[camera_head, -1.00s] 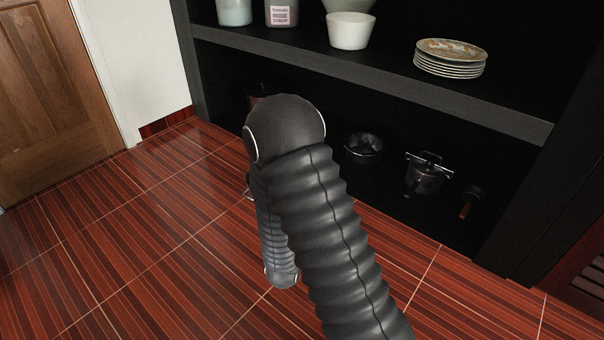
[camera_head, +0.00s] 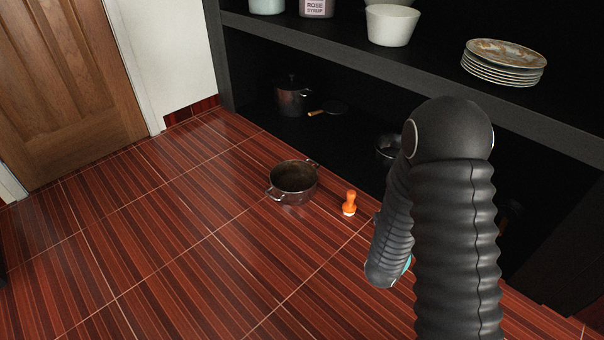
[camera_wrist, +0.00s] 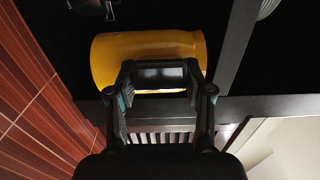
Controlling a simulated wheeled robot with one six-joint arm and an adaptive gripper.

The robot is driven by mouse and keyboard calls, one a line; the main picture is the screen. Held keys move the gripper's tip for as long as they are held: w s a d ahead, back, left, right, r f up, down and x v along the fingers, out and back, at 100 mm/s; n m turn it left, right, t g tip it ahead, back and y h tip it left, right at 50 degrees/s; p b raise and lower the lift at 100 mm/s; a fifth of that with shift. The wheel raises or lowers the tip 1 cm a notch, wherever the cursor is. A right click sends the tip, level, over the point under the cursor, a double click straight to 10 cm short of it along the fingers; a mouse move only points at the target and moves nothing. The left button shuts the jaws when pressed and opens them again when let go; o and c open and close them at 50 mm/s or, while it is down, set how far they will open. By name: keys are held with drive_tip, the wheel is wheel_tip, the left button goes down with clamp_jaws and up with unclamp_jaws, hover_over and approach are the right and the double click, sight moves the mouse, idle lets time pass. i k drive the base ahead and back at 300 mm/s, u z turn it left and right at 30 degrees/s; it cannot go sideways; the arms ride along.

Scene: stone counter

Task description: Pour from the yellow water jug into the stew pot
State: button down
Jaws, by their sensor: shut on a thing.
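The stew pot (camera_head: 293,183) appears to be the open grey metal pot with two side handles, standing upright on the red tiled floor in the head view. The yellow water jug (camera_wrist: 120,55) shows in the wrist view as a yellow cylinder lying across the picture. My gripper (camera_wrist: 160,74) is shut on it. The jug and the gripper are hidden behind my arm in the head view, so their distance from the pot cannot be told. The jug's opening is not clear, and no water shows.
An orange knob-like object (camera_head: 349,203) stands on the floor right of the pot. Behind is a black shelf unit (camera_head: 420,70) with a lidded pot (camera_head: 290,98), a white bowl (camera_head: 391,25) and stacked plates (camera_head: 503,62). Floor left of the pot is clear.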

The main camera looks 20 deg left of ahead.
sight(293, 182)
drive_tip(key=i, duration=1.35)
drive_tip(key=u, duration=1.45)
